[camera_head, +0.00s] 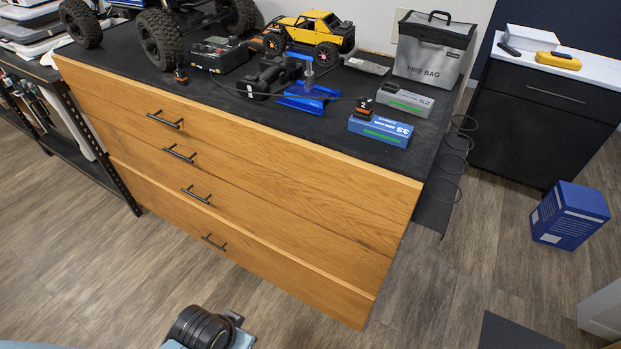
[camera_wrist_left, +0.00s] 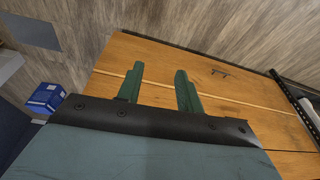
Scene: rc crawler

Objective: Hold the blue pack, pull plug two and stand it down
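The blue pack (camera_head: 381,130), marked 3S, lies on the dark bench top near its front right edge. Plug two (camera_head: 364,107), a small black and orange plug marked 2, stands at the pack's back left corner and appears seated in it; a thin dark cable runs left from it. My left gripper (camera_wrist_left: 159,82) shows only in the left wrist view. Its two green fingers are apart with nothing between them, in front of the wooden drawer fronts, away from the pack. My right gripper is in neither view.
A grey 2S pack (camera_head: 405,100) lies just behind the blue pack. A blue stand (camera_head: 308,98), a charger (camera_head: 218,54), another small plug (camera_head: 181,75) and a fire bag (camera_head: 433,50) share the bench top (camera_head: 290,122). A blue box (camera_head: 570,215) stands on the floor.

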